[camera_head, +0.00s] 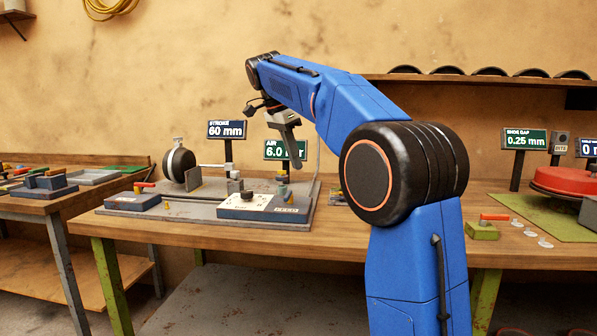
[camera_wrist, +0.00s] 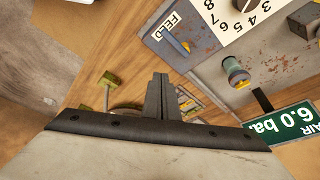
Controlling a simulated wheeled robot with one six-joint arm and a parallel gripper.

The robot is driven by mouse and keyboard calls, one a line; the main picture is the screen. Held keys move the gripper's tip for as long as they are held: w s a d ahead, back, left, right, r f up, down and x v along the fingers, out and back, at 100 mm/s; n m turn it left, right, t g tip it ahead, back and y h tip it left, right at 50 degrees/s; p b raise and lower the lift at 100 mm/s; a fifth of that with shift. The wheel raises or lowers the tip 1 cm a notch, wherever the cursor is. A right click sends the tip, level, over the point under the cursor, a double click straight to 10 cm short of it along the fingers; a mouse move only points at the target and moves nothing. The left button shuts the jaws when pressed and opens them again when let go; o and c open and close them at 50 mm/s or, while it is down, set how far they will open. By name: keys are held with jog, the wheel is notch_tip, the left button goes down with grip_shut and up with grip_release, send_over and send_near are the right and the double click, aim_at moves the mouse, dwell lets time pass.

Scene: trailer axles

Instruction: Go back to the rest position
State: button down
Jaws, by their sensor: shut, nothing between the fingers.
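My gripper (camera_head: 297,164) hangs from the end of my blue arm, pointing down above the workbench (camera_head: 345,232). It is in front of the green air sign (camera_head: 285,150). In the wrist view my gripper's dark fingers (camera_wrist: 159,82) are together, with nothing between them. In that view the numbered dial panel (camera_wrist: 232,18) and a knob with a teal and yellow body (camera_wrist: 237,72) lie to the right of the fingers, apart from them.
A grey test rig with a control box (camera_head: 262,207) stands on the bench below my gripper. A stroke sign (camera_head: 227,130) and a round gauge-like part (camera_head: 179,162) are to the left. A red drum (camera_head: 565,180) on a green mat (camera_head: 520,212) is at the right.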

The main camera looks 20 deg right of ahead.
jog(key=shift+w+a+r, duration=0.1)
jog(key=shift+r, duration=0.2)
dwell(0.4)
